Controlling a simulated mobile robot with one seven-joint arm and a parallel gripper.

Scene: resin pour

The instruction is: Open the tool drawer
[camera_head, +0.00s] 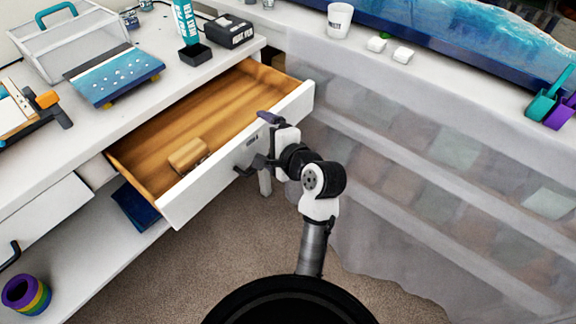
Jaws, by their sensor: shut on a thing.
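The tool drawer (210,172) is pulled out from under the white bench, with its wooden inside showing. A small light wooden block (187,154) lies in it near the front left. The drawer's white front faces the lower right, with a dark handle on its outer side. My gripper (257,150) is at the middle of that front and is shut on the handle. The fingers hide most of the handle, and the exact contact is hard to see.
A blue patterned board (114,73), a dark label-printer-like box (229,31) and a mesh case (70,42) stand on the bench. A plastic-draped shelf (420,160) stands close on the right. A roll of coloured tape (27,293) sits on the lower shelf. Carpet below the drawer is clear.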

